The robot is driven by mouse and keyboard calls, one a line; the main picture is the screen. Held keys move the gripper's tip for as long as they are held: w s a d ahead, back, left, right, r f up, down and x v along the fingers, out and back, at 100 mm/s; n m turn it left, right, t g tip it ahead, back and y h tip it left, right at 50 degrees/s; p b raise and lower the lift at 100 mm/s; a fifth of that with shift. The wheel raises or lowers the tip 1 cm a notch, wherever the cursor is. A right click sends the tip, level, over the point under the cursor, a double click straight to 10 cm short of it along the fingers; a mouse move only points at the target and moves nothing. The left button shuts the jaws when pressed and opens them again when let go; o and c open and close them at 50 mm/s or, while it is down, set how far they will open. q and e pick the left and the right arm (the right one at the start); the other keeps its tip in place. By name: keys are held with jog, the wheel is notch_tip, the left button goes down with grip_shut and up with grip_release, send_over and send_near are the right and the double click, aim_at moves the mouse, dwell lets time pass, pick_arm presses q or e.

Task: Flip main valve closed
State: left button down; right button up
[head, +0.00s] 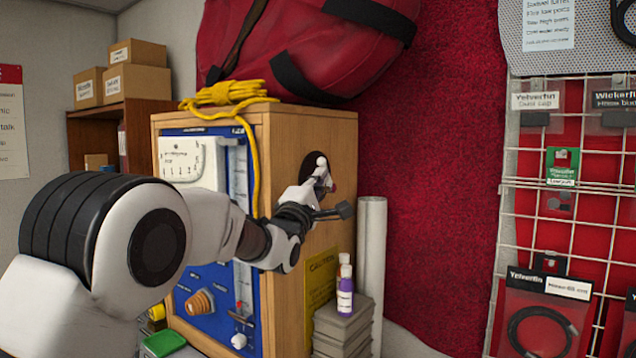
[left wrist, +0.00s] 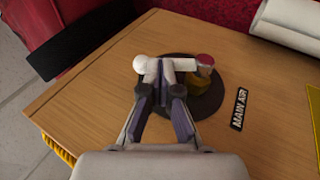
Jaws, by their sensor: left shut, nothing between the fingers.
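The main valve is on the side of a wooden cabinet (head: 310,125), in front of a dark round plate (left wrist: 206,105). In the left wrist view it has a brass-coloured body (left wrist: 201,82), a reddish knob (left wrist: 206,60) and a white lever (left wrist: 183,64) with a white ball (left wrist: 140,63) at its left end. A "MAIN AIR" label (left wrist: 239,109) is beside the plate. My left gripper (left wrist: 160,75) is shut and empty, its fingertips right at the white lever; I cannot tell whether they touch it. In the head view the gripper (head: 318,180) partly hides the valve. My right gripper is not in view.
A blue panel (head: 205,285) with a gauge and knobs is on the cabinet front. A yellow rope (head: 228,93) and a red bag (head: 310,45) lie on top. A bottle (head: 345,290) stands on grey blocks (head: 342,328) beside a white roll (head: 371,260). A wire rack (head: 570,220) is at right.

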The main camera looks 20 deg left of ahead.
aim_at(326, 166)
pick_arm(q)
jog(key=shift+w+d+r+m+g+p, duration=0.15)
jog(key=shift+w+r+g+p, duration=0.25)
jog(key=shift+r+p, duration=0.1)
jog(key=shift+w+d+r+m+g+p, duration=0.15)
jog(key=shift+w+r+g+p, duration=0.15)
jog(key=shift+w+r+p, duration=0.15)
jog(key=shift+s+r, duration=0.1)
jog(key=shift+r, duration=0.1)
jog(key=shift+d, duration=0.1)
jog(key=shift+w, duration=0.25)
